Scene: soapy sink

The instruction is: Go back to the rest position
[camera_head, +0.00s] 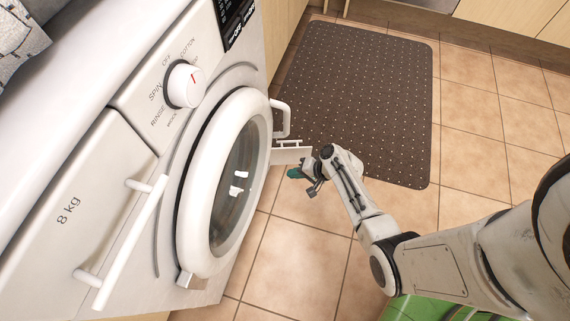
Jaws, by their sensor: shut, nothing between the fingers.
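My gripper (303,179) is at the end of my arm, right of the washing machine (85,195). It is shut and empty, small in the view, with a teal part at its tip. It is beside the machine's round white door (191,205), to the right of the door's rim. A white door handle (282,118) sticks out above and left of my gripper. I cannot tell whether the door is fully closed. My arm reaches in from the right edge of the view.
A white bar handle (128,240) and a dial (185,85) project from the machine's front. A dark dotted mat (365,95) lies on the tiled floor (290,265). Wooden cabinets (500,20) stand at the top. Grey cloth (20,40) lies at the upper left.

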